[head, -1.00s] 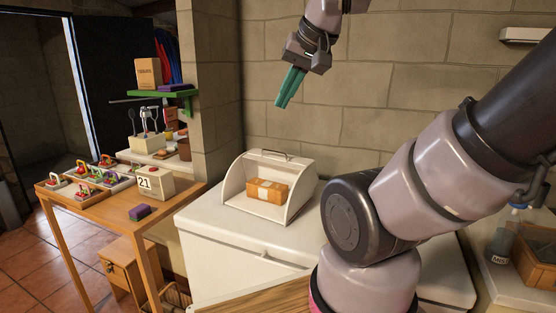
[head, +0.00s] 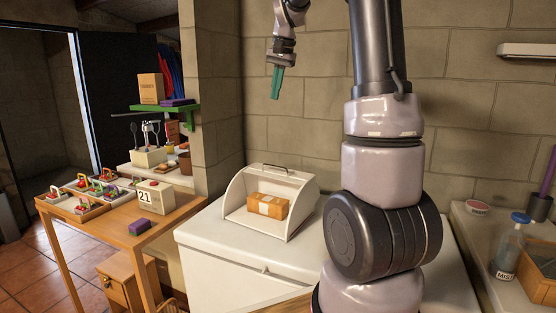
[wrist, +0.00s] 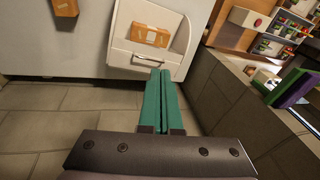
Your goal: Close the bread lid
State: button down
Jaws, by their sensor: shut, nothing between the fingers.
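The white bread bin (head: 234,196) stands on a white chest, its front open. Its lid is rolled back, with a bar handle (head: 272,168) at the top rear edge. An orange-brown packet (head: 268,206) lies inside. In the wrist view the bin (wrist: 119,53) is beyond my fingertips, with the packet (wrist: 151,35) inside and the handle (wrist: 148,60) close to the fingertips in the picture. My gripper (head: 275,97) has green fingers, shut and empty, pointing down in the air above the bin, apart from it.
The white chest top (head: 205,236) is bare left of the bin. The stone wall (head: 330,120) is behind. A wooden table (head: 120,226) with small trays stands left; a bottle (head: 509,250) stands right.

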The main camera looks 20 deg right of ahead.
jog(key=w+d+f+m+g, duration=0.1)
jog(key=w+d+f+g, duration=0.1)
jog(key=w+d+f, duration=0.5)
jog(key=w+d+f+m+g, duration=0.1)
jog(key=w+d+f+m, duration=0.15)
jog(key=w+f, duration=0.8)
jog(key=shift+n+h, duration=0.3)
jog(key=shift+n, duration=0.05)
jog(key=f, duration=0.5)
jog(key=s+f, duration=0.1)
jog(key=f, duration=0.2)
jog(key=shift+f, duration=0.3)
jog(key=shift+s+a+f, duration=0.25)
jog(key=shift+s+a, duration=0.25)
jog(key=shift+a, duration=0.15)
jog(key=shift+s+a+f, duration=0.2)
jog(key=shift+s+a, duration=0.25)
jog(key=shift+a, duration=0.15)
jog(key=shift+s+a+f, duration=0.1)
jog(key=shift+s+a, duration=0.15)
jog(key=shift+a, duration=0.05)
